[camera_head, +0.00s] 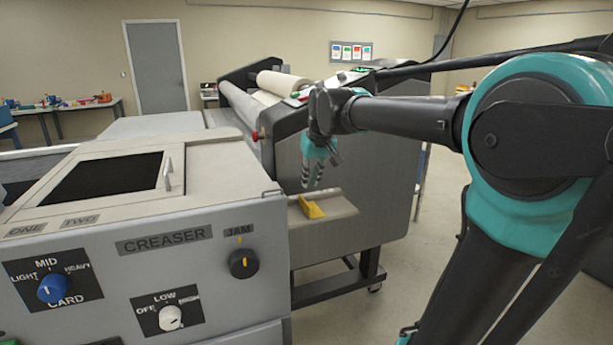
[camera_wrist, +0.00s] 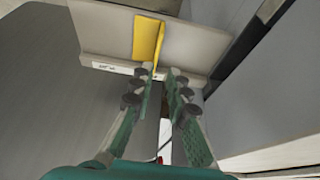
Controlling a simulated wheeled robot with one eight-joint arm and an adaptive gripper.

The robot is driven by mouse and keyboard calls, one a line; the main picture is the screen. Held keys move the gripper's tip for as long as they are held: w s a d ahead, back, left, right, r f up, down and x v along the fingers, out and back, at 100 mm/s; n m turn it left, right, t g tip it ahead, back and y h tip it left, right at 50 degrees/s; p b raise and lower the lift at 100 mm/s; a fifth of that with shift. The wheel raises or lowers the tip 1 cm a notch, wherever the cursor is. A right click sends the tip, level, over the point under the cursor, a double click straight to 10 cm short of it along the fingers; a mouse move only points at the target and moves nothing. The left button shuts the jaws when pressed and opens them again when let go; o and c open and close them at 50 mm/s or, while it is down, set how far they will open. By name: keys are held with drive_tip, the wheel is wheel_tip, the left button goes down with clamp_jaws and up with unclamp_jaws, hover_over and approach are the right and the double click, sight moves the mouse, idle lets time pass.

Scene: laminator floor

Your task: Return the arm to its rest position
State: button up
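My arm reaches in from the right in the head view, over the side of the grey laminator. My gripper (camera_head: 312,183) hangs from its end with the fingers pointing down, just above a small ledge (camera_head: 340,208). In the wrist view my gripper (camera_wrist: 160,78) has its two fingers apart with a narrow gap between them. A yellow guide piece (camera_head: 311,208) sits on the ledge below the fingertips. It also shows in the wrist view (camera_wrist: 147,42), beyond the fingertips. Nothing shows held between the fingers.
The creaser unit (camera_head: 150,240) with its knobs and window stands at the left, close beside the laminator (camera_head: 350,170). The laminator carries a pale roll (camera_head: 283,84) on top. A bench (camera_head: 70,108) with small items stands at the back left. Open floor (camera_head: 440,190) shows at the right.

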drive_tip(key=s+d+f+m, duration=0.1)
drive_tip(key=s+d+f, duration=0.3)
drive_tip(key=s+f, duration=0.3)
drive_tip(key=s+d+f+m+h, duration=0.1)
drive_tip(key=s+d+f, duration=0.3)
drive_tip(key=s+f, duration=0.4)
drive_tip(key=s+d+f+m, duration=0.1)
drive_tip(key=s+d+f, duration=0.3)
drive_tip(key=s+f, duration=0.3)
wheel_tip(320, 180, down, 5)
drive_tip(key=shift+s+d+r+m, duration=0.15)
drive_tip(key=shift+d+r+m, duration=0.05)
drive_tip(key=shift+m, duration=0.1)
